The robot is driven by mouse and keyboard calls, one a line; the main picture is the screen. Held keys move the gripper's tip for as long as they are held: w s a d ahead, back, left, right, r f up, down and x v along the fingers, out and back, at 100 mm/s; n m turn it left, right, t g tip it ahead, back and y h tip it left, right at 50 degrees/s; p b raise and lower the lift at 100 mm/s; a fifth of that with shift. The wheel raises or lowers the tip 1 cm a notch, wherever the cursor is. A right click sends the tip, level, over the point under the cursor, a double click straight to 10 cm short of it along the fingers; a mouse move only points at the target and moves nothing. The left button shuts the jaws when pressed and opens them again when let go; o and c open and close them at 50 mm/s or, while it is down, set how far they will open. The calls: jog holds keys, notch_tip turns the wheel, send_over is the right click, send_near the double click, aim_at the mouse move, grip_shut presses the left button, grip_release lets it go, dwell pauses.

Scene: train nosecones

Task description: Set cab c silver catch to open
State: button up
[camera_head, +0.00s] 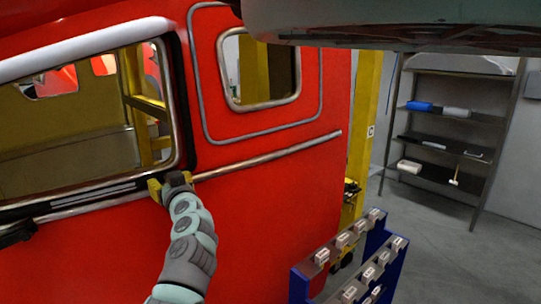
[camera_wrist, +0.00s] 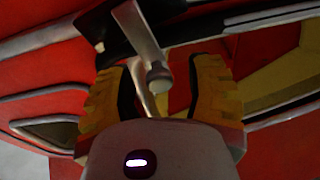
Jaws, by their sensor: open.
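The red cab (camera_head: 265,190) fills the left and middle of the head view, with a large window (camera_head: 70,125) in its side. My gripper (camera_head: 168,188) is at the lower right corner of this window, its yellow fingers apart. In the wrist view a silver catch (camera_wrist: 144,38), a flat lever with a rounded knob, reaches down between the open yellow fingers of my gripper (camera_wrist: 160,88). The knob lies between the fingers, with visible gaps on both sides. In the head view I cannot make out the catch at my gripper.
A small window (camera_head: 262,70) and a long metal rail (camera_head: 270,156) are on the cab side. A yellow post (camera_head: 364,100) with a "C" sign stands at its right end. A blue rack (camera_head: 299,287) with labelled blocks stands front right. Shelves (camera_head: 455,72) stand behind.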

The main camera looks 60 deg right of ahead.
grip_shut()
dwell(0.4)
jog(key=shift+s+d+m+b, duration=0.1)
jog(key=shift+m+b, duration=0.2)
jog(key=shift+b, duration=0.05)
jog(key=s+d+f+m+g+h+b, duration=0.1)
jog(key=d+m+h+b, duration=0.1)
jog(key=m, duration=0.8)
jog(key=s+d+f+m+g+h+b, duration=0.1)
jog(key=s+d+f+m, duration=0.1)
jog(key=m, duration=0.8)
jog(key=shift+s+d+f+h+b, duration=0.25)
jog(key=shift+d+h+b, duration=0.15)
jog(key=shift+d, duration=0.15)
